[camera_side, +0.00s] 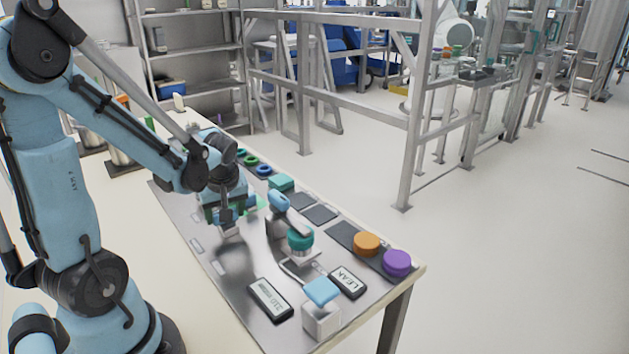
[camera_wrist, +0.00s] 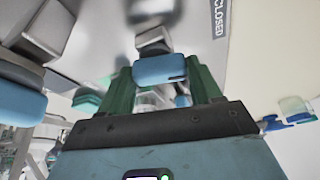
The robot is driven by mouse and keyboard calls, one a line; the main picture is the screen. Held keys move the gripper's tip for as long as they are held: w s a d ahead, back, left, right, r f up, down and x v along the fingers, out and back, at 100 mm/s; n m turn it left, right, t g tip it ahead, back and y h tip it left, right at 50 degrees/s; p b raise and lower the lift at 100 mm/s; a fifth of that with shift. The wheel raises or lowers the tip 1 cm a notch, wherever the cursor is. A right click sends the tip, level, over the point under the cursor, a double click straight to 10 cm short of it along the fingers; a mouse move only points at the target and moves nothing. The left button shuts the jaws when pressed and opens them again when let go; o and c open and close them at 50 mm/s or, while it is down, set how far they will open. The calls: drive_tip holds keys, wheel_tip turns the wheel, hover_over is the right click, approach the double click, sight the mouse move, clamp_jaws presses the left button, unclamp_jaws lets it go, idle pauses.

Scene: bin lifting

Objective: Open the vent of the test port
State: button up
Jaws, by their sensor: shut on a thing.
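My gripper (camera_side: 228,212) is low over the metal work plate at its far left part. In the wrist view its two green fingers (camera_wrist: 162,85) stand on either side of a blue handle (camera_wrist: 160,70) on a pale block and are shut on it. A label reading CLOSED (camera_wrist: 220,18) lies on the plate beside this handle. In the side view the fingers partly hide the held handle. The test port appears to be the fitting with a teal cap (camera_side: 300,238) in the middle of the plate. No label names the vent legibly.
Another blue handle (camera_side: 278,200) stands behind the teal cap; one on a white block (camera_side: 320,320) is at the front. A LEAK box (camera_side: 347,282) and a display (camera_side: 270,299) lie between. Orange (camera_side: 367,243) and purple (camera_side: 397,262) caps line the right edge.

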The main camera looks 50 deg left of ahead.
drive_tip(key=m, duration=0.1)
drive_tip(key=m+t, duration=0.1)
drive_tip(key=m, duration=0.1)
drive_tip(key=shift+s+a+m, duration=0.1)
drive_tip(key=shift+s+m, duration=0.05)
drive_tip(key=shift+m, duration=0.15)
drive_tip(key=m+t, duration=0.1)
drive_tip(key=m, duration=0.1)
drive_tip(key=m+h, duration=0.1)
drive_tip(key=m, duration=0.1)
drive_tip(key=shift+a+m+t+h, duration=0.15)
drive_tip(key=shift+m+t+h, duration=0.15)
drive_tip(key=shift+t, duration=0.1)
drive_tip(key=m, duration=0.2)
drive_tip(key=m+h, duration=0.1)
drive_tip(key=m, duration=0.1)
drive_tip(key=shift+a+t+h, duration=0.1)
drive_tip(key=shift+t+h, duration=0.2)
drive_tip(key=shift+m+h, duration=0.6)
drive_tip(key=shift+m, duration=1)
drive_tip(key=o, duration=1.1)
drive_tip(key=shift+c, duration=0.2)
drive_tip(key=shift+r, duration=0.1)
drive_tip(key=v, duration=1.2)
